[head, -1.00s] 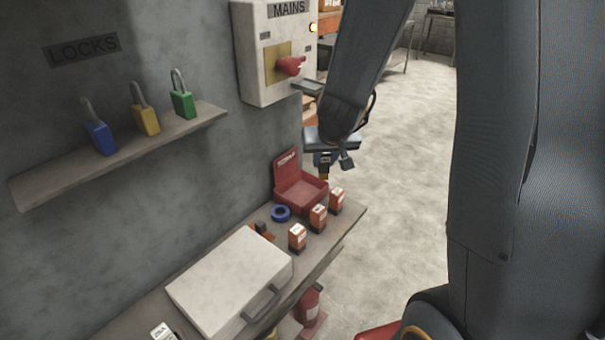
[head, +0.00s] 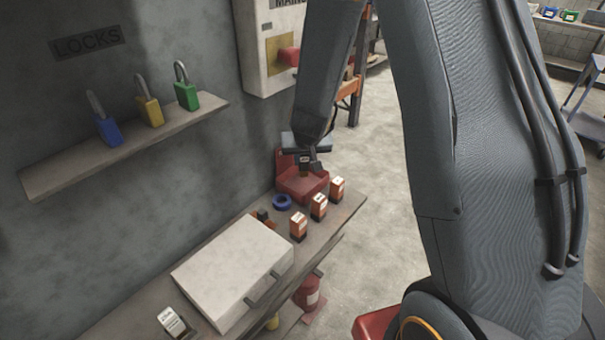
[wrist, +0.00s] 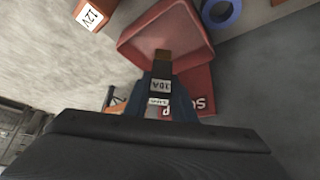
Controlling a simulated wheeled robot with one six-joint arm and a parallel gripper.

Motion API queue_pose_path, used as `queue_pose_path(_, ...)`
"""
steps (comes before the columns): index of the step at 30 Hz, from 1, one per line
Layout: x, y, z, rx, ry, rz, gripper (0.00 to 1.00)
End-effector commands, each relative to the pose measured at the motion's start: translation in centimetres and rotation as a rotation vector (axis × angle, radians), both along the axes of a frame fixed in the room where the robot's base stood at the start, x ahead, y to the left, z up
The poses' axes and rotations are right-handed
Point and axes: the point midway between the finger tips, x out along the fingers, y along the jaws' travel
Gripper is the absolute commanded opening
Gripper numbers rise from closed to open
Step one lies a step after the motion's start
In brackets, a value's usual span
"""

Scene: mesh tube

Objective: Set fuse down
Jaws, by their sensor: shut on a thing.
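My gripper (head: 307,162) is shut on a fuse (head: 304,173). In the wrist view the fuse (wrist: 161,84) has a dark body with a "10A" label and a brown end pointing away from the gripper (wrist: 160,100). The fuse is over the open red box (head: 289,184), which stands at the far end of the bench. In the wrist view the box's tray (wrist: 190,30) lies beyond the fuse, and its lid (wrist: 200,95) with white lettering is partly hidden by the gripper. I cannot tell whether the fuse touches the box.
A blue tape roll (head: 282,202) and a white case (head: 225,270) are nearer. Padlocks (head: 150,112) stand on the wall shelf, with the mains switch box (head: 268,60) behind.

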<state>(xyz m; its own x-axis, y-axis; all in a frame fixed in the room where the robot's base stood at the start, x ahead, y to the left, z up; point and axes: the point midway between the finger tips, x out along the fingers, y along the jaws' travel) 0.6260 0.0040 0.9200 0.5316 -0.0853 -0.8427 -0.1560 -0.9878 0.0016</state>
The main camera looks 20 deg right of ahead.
Motion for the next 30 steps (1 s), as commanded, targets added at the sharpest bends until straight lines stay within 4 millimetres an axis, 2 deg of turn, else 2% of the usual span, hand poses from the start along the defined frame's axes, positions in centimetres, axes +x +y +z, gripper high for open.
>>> queue_pose_path(5, 0.0, 0.0, -1.4, 0.000, -0.001, 0.001, 0.00)
queue_pose_path(11, -0.1, 0.0, -4.1, 0.000, 0.001, 0.001, 0.00)
queue_pose_path(28, 0.4, 0.3, -5.0, 0.001, -0.002, 0.001, 0.00)
queue_pose_path(29, 0.3, 0.3, -4.9, 0.001, -0.002, 0.000, 0.28)
queue_pose_path(30, 0.3, 0.3, -4.9, 0.001, -0.002, 0.000, 0.35)
